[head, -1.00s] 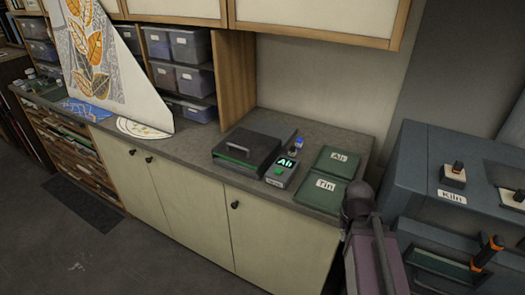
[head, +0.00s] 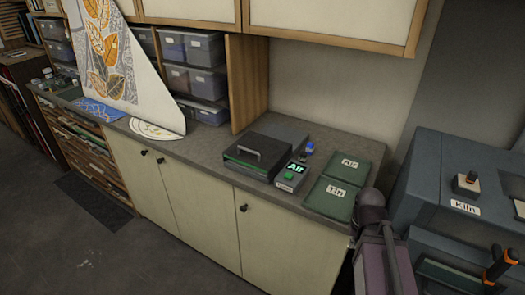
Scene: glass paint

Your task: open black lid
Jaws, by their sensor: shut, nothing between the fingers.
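The black lid (head: 262,144) is a flat dark cover with a grey handle (head: 248,152). It lies on a low box on the grey counter, in the middle of the head view. It looks shut, with a green strip along the front edge. Part of what seems to be my arm shows at the lower right, to the right of the lid and apart from it. My gripper's fingers are not in view.
A small control box (head: 291,175) with a lit display and green button stands right of the lid. Two green trays, labelled Air (head: 350,163) and Tin (head: 336,191), lie farther right. The kiln (head: 440,165) stands at the far right. Shelf bins (head: 205,48) are behind left.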

